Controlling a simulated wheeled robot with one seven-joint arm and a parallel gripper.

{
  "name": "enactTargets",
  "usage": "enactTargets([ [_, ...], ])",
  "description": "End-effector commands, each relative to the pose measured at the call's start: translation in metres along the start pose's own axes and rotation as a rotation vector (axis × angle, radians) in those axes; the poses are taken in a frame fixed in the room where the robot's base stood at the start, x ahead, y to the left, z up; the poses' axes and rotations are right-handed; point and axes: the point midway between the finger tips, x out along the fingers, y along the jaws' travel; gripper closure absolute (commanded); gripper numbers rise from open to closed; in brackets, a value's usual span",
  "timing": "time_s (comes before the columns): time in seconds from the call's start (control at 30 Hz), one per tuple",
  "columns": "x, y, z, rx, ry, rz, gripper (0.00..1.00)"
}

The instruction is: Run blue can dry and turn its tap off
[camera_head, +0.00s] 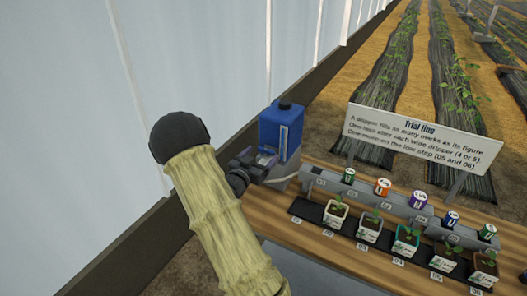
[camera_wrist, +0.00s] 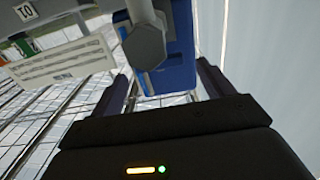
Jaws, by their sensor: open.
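The blue can (camera_head: 281,128) stands upright at the left end of the wooden bench, with a pale vertical strip on its side. I cannot read a level on it. My gripper (camera_head: 250,163) is close in front of the can's lower part and hides its tap in the head view. In the wrist view, my open gripper (camera_wrist: 162,86) has one finger on each side of the blue can's (camera_wrist: 178,68) picture area. A grey hexagonal knob (camera_wrist: 145,46), seemingly the tap, shows beyond the fingers, roughly between them. Contact cannot be told.
A grey stepped rail (camera_head: 336,187) carries several coloured drippers, with several potted seedlings on a black strip (camera_head: 308,209) before it. A white "Trial line" sign (camera_head: 424,133) stands behind. A pale wall (camera_head: 215,70) rises close on the left.

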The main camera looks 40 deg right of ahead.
Motion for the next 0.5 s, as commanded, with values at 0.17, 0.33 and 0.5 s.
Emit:
enactTargets([
  [0.17, 0.021, 0.0, 0.0, 0.0, 0.0, 0.0, 0.2],
  [0.33, 0.025, 0.0, 0.0, 0.0, 0.0, 0.0, 0.2],
  [0.5, 0.025, 0.0, 0.0, 0.0, 0.0, 0.0, 0.2],
])
